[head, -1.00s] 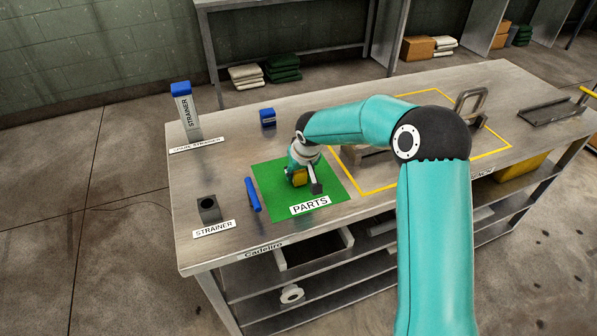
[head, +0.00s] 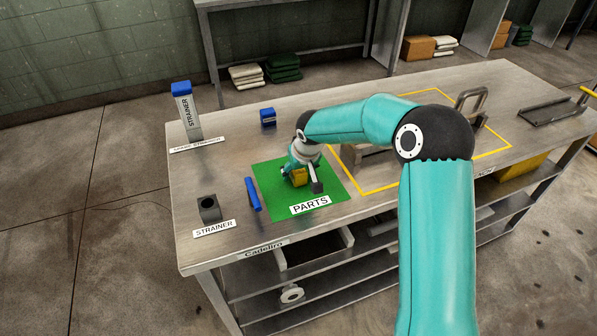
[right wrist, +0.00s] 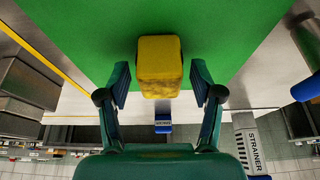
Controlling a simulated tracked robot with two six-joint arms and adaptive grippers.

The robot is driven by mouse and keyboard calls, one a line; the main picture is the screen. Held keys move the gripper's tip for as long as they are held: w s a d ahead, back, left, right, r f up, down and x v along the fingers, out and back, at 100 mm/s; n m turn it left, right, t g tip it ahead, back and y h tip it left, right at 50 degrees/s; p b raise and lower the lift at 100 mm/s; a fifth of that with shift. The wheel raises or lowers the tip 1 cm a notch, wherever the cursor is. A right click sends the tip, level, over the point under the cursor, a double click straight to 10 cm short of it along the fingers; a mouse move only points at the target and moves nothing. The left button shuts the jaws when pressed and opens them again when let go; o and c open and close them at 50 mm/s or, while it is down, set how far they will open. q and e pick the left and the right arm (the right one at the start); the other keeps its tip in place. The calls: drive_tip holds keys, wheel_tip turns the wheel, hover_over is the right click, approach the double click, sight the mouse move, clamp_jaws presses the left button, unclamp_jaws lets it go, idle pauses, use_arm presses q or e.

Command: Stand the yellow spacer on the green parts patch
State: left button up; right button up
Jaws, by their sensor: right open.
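The yellow spacer (head: 299,175) is a small block on the green parts patch (head: 270,185), partly covered by my right gripper in the head view. My right gripper (head: 301,170) is low over the patch, around the spacer. In the right wrist view the spacer (right wrist: 160,62) sits between the two spread fingers of the gripper (right wrist: 160,80), with a gap on each side. The green patch (right wrist: 75,30) lies behind it in that view. The spacer looks upright, though its contact with the patch is hard to see. My left gripper is not in view.
A blue bar (head: 253,194) lies at the patch's left edge. A dark square holder (head: 208,209) stands by the strainer label. A blue-capped strainer (head: 186,112) stands at the back left. A blue block (head: 267,117) sits behind the patch. A yellow outline (head: 365,192) lies to the right.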

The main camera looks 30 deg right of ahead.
drive_tip(key=v, duration=1.1)
drive_tip(key=shift+s+r+b, duration=0.2)
drive_tip(key=shift+b, duration=0.1)
